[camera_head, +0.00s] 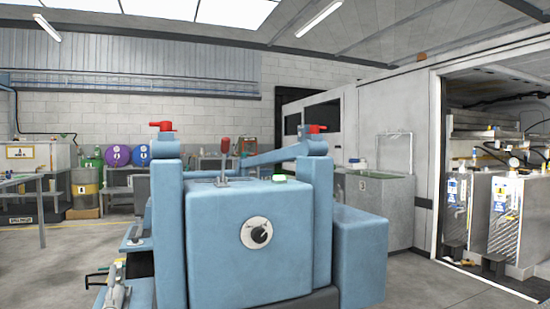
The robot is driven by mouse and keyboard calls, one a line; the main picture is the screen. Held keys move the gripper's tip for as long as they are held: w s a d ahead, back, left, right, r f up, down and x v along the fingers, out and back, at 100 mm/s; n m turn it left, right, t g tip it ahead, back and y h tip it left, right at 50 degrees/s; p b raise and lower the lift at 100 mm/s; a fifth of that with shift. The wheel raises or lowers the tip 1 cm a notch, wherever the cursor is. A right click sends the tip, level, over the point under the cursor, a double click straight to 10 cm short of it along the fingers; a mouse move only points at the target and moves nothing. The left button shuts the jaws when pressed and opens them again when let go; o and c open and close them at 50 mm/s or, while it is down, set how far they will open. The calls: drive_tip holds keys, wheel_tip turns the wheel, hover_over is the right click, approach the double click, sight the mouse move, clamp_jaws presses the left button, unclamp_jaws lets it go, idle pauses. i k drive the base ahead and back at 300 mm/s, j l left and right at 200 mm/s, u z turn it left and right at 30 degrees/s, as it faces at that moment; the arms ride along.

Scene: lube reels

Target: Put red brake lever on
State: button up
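A light blue machine (215,240) fills the middle of the view close in front. A lever with a red grip (225,146) stands nearly upright from a slotted plate on its top. Red handles also sit on the left post (161,126) and the right post (317,128). I cannot tell from this view which of these red parts is the brake lever. I do not see my gripper.
Grey metal fittings (117,291) stick out at the machine's lower left. A grey tank (380,205) stands behind right, and cabinets with hoses (510,215) stand at the far right. Drums (86,190) and a table (35,180) are at left. Floor is clear at lower right.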

sight(225, 148)
drive_tip(key=j+z, duration=0.25)
drive_tip(key=j, duration=0.15)
drive_tip(key=j+z, duration=0.2)
drive_tip(key=j, duration=0.25)
drive_tip(key=k+j+z, duration=0.1)
drive_tip(key=j+z, duration=0.15)
drive_tip(key=j, duration=0.15)
drive_tip(key=k+j+z, duration=0.2)
drive_tip(key=j, duration=0.2)
drive_tip(key=j+z, duration=0.25)
drive_tip(key=j, duration=0.15)
drive_tip(key=k+j, duration=0.15)
drive_tip(key=j, duration=0.2)
drive_tip(key=k+j, duration=0.15)
drive_tip(key=j, duration=0.2)
drive_tip(key=k+j, duration=0.1)
drive_tip(key=j, duration=0.3)
drive_tip(key=k+j, duration=0.15)
drive_tip(key=j, duration=0.2)
drive_tip(key=k+j+z, duration=0.1)
drive_tip(key=j, duration=0.25)
drive_tip(key=k+j, duration=0.2)
drive_tip(key=j, duration=0.15)
